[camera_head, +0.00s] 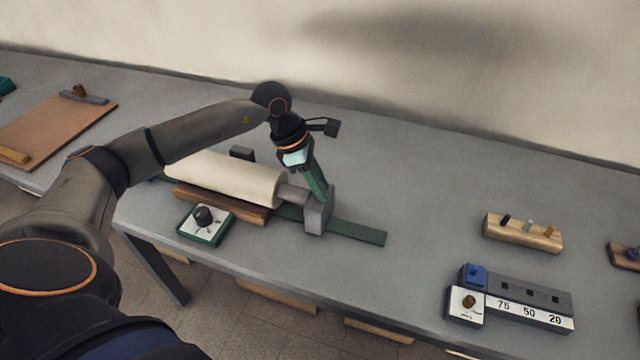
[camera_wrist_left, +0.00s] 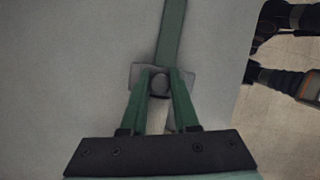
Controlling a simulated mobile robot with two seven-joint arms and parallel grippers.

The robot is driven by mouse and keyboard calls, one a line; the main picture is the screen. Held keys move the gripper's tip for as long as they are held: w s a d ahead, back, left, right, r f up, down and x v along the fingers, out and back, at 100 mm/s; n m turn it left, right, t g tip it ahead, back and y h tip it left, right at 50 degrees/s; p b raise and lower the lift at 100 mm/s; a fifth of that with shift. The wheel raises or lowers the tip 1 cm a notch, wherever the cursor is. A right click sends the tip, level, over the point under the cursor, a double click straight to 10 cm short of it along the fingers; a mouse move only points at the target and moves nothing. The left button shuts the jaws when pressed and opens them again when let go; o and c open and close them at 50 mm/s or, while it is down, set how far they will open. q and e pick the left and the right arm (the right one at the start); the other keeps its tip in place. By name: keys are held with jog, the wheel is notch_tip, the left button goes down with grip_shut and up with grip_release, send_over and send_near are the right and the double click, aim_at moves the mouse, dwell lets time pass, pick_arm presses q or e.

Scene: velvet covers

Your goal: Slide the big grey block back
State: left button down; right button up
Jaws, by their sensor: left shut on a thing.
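The big grey block (camera_head: 317,215) stands on a green rail (camera_head: 358,232) on the grey table. It is at the right end of a cream roll (camera_head: 230,180), with a grey shaft (camera_head: 292,194) between them. My left gripper (camera_head: 322,196) reaches down to the block with its green fingers. In the left wrist view the fingers (camera_wrist_left: 162,78) are shut on the grey block (camera_wrist_left: 137,74), one on each side of its round dark knob (camera_wrist_left: 160,85). My right gripper does not show clearly in either view.
A wooden bar (camera_head: 225,204) lies along the roll's front. A dial box (camera_head: 205,224) stands before it. To the right are a block with numbers (camera_head: 525,308) and a wooden peg holder (camera_head: 522,233). The table beyond the rail's right end is clear.

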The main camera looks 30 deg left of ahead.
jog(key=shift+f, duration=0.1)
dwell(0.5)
pick_arm(q)
jog(key=shift+d, duration=0.2)
jog(key=w+d+b, duration=0.1)
jog(key=w+d, duration=0.1)
jog(key=d, duration=0.9)
jog(key=shift+w+d, duration=0.35)
jog(key=shift+w, duration=0.05)
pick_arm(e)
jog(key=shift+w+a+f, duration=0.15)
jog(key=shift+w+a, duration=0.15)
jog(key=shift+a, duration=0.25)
pick_arm(q)
jog(key=c, duration=0.8)
grip_release()
jog(key=shift+d, duration=0.1)
jog(key=shift+c, duration=0.2)
jog(key=shift+o, duration=0.9)
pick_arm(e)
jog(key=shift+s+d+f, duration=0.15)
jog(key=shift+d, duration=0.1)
